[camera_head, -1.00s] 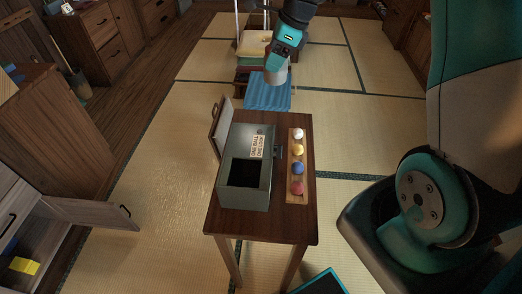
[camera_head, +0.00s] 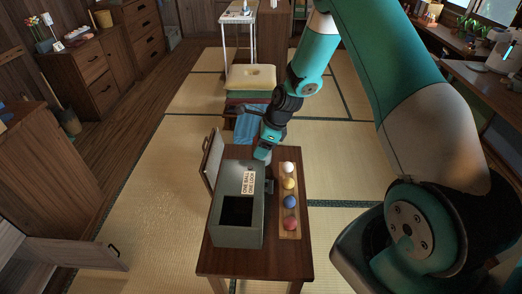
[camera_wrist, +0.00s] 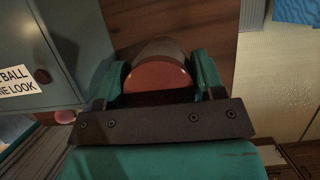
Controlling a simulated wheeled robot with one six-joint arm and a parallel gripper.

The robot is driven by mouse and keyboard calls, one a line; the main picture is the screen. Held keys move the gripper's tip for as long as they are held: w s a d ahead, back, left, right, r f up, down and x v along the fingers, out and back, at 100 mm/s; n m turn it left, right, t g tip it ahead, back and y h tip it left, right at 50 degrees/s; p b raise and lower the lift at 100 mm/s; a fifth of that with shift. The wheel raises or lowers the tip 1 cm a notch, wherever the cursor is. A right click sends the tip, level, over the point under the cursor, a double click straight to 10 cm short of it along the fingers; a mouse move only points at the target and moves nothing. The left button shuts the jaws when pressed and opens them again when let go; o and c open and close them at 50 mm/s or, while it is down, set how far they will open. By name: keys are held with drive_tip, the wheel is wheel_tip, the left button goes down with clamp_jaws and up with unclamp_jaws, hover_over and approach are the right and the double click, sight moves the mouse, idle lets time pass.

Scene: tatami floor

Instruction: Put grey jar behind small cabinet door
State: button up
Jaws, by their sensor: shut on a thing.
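My gripper (camera_head: 265,148) is above the far end of the small wooden table (camera_head: 255,265), behind the grey box-like cabinet (camera_head: 226,192). It is shut on the grey jar (camera_wrist: 158,48), which shows a reddish-brown round end between the two fingers in the wrist view. In the head view the jar is mostly hidden by my gripper. Whether the jar touches the table I cannot tell.
A wooden tray (camera_head: 290,233) with white, yellow, blue and red balls lies right of the grey cabinet. Stacked cushions (camera_head: 250,78) and a blue cloth lie beyond the table. Tatami left of the table is clear.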

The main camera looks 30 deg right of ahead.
drive_tip(key=shift+f, duration=1.3)
drive_tip(key=shift+f, duration=0.15)
drive_tip(key=o, duration=1.1)
